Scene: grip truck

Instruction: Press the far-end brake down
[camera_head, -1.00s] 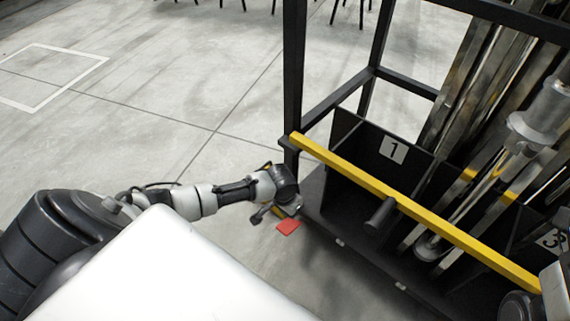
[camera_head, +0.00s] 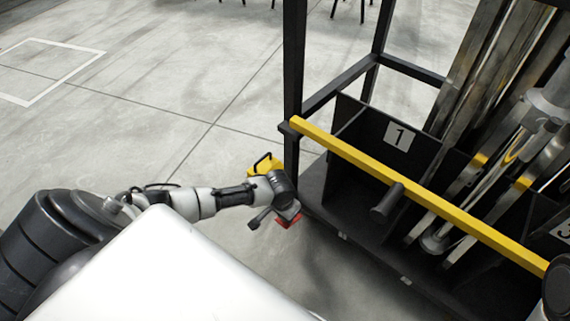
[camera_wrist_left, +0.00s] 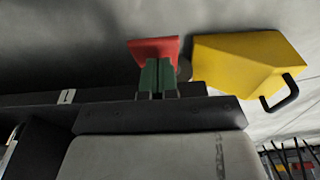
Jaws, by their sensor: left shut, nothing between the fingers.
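The red brake pedal (camera_head: 284,223) is a small flat plate low at the near left corner of the black truck (camera_head: 318,190). In the left wrist view the red pedal (camera_wrist_left: 153,48) shows just past the fingertips. My left gripper (camera_head: 289,212) is over the pedal in the head view and hides part of it. Its green fingers (camera_wrist_left: 158,77) are together, with nothing between them, and overlap the pedal's lower edge in the wrist view. I cannot tell whether they touch it. My right gripper is not in view.
A yellow wedge-shaped block (camera_wrist_left: 242,62) with a black handle lies beside the pedal; it also shows behind my left wrist (camera_head: 262,167). A yellow bar (camera_head: 400,188) and black post (camera_head: 293,90) border the truck. Open floor (camera_head: 150,120) lies left.

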